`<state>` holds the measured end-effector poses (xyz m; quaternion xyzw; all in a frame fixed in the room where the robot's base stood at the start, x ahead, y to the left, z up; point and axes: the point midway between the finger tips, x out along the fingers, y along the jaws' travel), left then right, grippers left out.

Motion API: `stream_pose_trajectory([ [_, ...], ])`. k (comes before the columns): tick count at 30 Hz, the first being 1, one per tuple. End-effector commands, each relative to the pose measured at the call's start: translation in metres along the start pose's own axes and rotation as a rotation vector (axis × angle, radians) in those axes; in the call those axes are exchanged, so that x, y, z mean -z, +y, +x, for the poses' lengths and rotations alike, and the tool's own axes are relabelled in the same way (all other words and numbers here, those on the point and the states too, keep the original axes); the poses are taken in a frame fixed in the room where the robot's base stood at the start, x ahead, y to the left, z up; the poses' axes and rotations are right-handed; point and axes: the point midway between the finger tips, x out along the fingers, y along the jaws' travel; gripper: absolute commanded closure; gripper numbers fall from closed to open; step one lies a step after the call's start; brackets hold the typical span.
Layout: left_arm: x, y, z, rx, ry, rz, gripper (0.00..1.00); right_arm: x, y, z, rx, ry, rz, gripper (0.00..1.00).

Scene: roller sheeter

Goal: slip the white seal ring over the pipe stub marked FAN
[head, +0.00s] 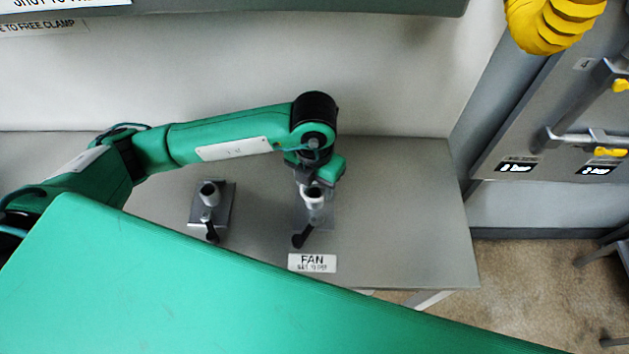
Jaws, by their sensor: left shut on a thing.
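The FAN pipe stub (315,204) stands on a plate on the grey bench, behind a label reading FAN (312,263). A dark-ended lever sticks out in front of it. My left gripper (311,186) points down at the top of this stub and is shut on the white seal ring (314,192). The ring shows as a pale band at the stub's mouth, partly hidden by the gripper. I cannot tell whether it is around the stub or just above it. My right gripper is not in view.
A second pipe stub (209,194) with a similar lever stands on the bench (400,215) to the left. The bench is clear to the right. A yellow ribbed hose (552,22) hangs at the top right, beside a grey panel (560,115) with yellow-tipped handles.

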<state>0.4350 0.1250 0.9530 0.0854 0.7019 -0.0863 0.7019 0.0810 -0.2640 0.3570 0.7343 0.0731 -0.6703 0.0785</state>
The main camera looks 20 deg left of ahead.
Motion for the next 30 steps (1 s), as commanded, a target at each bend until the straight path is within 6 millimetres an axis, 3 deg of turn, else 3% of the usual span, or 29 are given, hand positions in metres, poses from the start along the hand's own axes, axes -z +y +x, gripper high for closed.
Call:
stream_pose_trajectory([
  [30,0.0,0.0,0.005,0.0,0.0,0.0,0.67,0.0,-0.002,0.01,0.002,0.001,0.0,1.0],
])
